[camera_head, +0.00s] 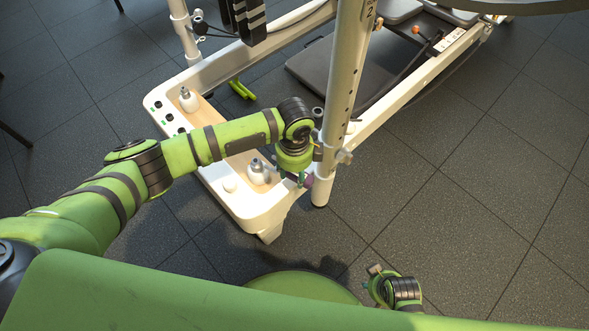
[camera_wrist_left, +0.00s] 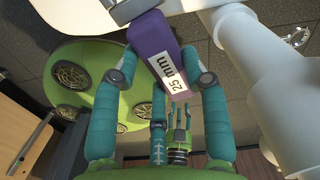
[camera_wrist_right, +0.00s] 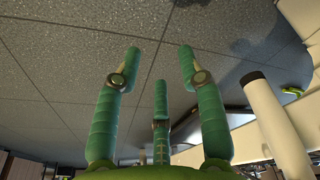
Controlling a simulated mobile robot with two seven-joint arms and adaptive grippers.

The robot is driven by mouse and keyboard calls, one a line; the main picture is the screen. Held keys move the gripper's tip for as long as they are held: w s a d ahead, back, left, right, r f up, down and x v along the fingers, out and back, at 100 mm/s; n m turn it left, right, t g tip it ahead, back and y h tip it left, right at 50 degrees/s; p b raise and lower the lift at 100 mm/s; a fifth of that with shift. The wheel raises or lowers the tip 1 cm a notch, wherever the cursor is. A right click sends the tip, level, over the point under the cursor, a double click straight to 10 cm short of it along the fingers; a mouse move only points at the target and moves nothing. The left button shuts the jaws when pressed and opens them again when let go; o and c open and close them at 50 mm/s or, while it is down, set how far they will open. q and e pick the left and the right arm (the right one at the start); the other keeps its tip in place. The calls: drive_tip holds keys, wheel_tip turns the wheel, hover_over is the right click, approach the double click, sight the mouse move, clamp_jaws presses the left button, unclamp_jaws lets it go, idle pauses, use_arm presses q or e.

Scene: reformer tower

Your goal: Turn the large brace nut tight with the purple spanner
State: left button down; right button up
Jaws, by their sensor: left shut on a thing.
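The purple spanner (camera_wrist_left: 151,40) carries a white label reading "25 mm" and sits between the fingers of my left gripper (camera_wrist_left: 163,66), which is shut on it. In the head view, a small purple part of the spanner (camera_head: 308,181) shows below my left gripper (camera_head: 296,176), beside the foot of the white upright post (camera_head: 347,75). I cannot pick out the large brace nut with certainty; a pale knob-like fitting (camera_head: 344,157) sits at the post. My right gripper (camera_wrist_right: 160,60) is open and empty, low over the floor (camera_head: 460,230).
The white reformer frame (camera_head: 213,178) has a tray end with white bottles (camera_head: 258,173) near my left forearm. A dark pad (camera_head: 335,75) lies behind the post. A green object (camera_head: 241,90) is on the floor. The tiled floor to the right is clear.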

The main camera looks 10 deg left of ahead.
sight(276, 169)
use_arm(q)
drive_tip(key=shift+f+b, duration=0.3)
drive_tip(key=shift+f, duration=0.05)
drive_tip(key=shift+w+a+f+b, duration=0.1)
drive_tip(key=shift+a+f+b, duration=0.15)
drive_tip(key=shift+f, duration=0.25)
drive_tip(key=shift+a+f+b, duration=0.1)
drive_tip(key=shift+f+b, duration=0.2)
drive_tip(key=shift+f, duration=0.15)
drive_tip(key=shift+w+a+f+b, duration=0.1)
drive_tip(key=shift+a+f+b, duration=0.1)
drive_tip(key=shift+f+b, duration=0.3)
drive_tip(key=shift+w+a+f+b, duration=0.1)
drive_tip(key=shift+a+f+b, duration=0.05)
drive_tip(key=shift+f, duration=0.55)
use_arm(e)
wheel_tip(276, 169, up, 6)
drive_tip(key=w, duration=0.2)
drive_tip(key=shift+w+a, duration=0.15)
drive_tip(key=shift+w, duration=0.15)
use_arm(q)
drive_tip(key=shift+a+r+p, duration=0.1)
drive_tip(key=shift+a+p, duration=0.1)
drive_tip(key=shift+p, duration=0.15)
use_arm(e)
drive_tip(key=shift+r, duration=0.4)
use_arm(q)
drive_tip(key=shift+w+a, duration=0.15)
drive_tip(key=shift+a, duration=0.05)
